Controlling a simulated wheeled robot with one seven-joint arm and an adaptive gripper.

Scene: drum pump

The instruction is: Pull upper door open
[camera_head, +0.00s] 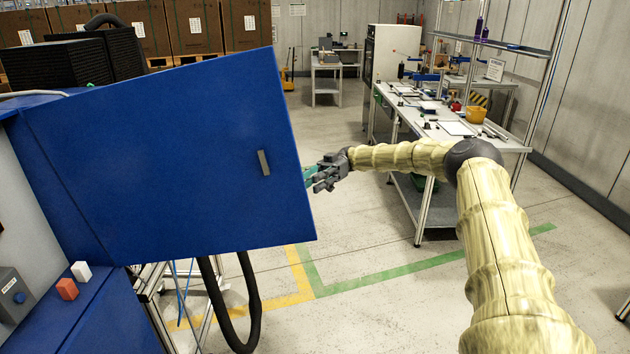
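The upper door (170,165) is a large blue panel at the left, standing swung out from the blue cabinet (75,330). A small grey handle (264,162) sits near its right edge. My gripper (312,182) is at the door's right edge, beside the handle's side of the panel. Its fingertips lie at or partly behind the edge, so whether they touch the door cannot be told. The finger gap is too small and partly hidden to read.
A workbench (470,142) with tools and a yellow bin (475,114) stands behind my arm at the right. A black hose (250,310) hangs below the door. Red and white blocks (67,289) sit on the cabinet at lower left. Floor beyond the door is clear.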

